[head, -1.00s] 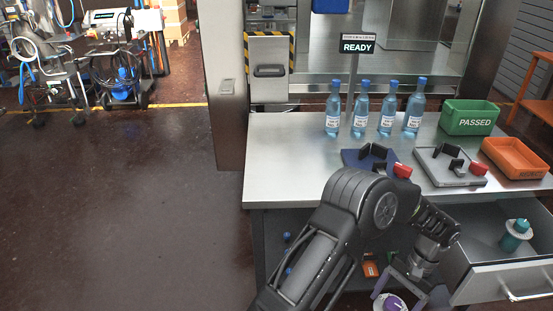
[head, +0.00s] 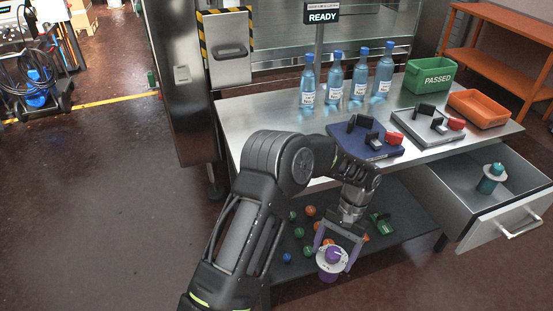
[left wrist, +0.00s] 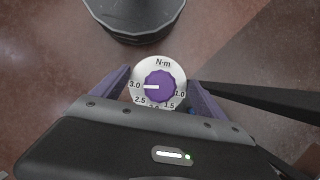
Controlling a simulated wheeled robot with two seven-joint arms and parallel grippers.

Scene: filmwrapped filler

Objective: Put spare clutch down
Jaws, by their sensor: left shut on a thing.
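My left gripper (head: 336,252) is shut on a clutch with a purple knob and a pale dial collar (head: 330,262). It holds the clutch in front of the lower shelf (head: 405,205), below the tabletop. In the left wrist view, the clutch (left wrist: 158,85) sits between the two purple fingers, its N·m dial facing the camera. A second clutch, teal with a pale collar (head: 490,180), stands in the open drawer (head: 465,205) at the right. My right gripper is not in view.
The steel table (head: 250,115) carries several blue bottles (head: 334,80), a blue fixture plate (head: 345,142), a grey fixture plate (head: 415,128), a green PASSED bin (head: 428,80) and an orange bin (head: 480,108). Several coloured balls (head: 310,211) and a green piece (head: 381,224) lie on the lower shelf.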

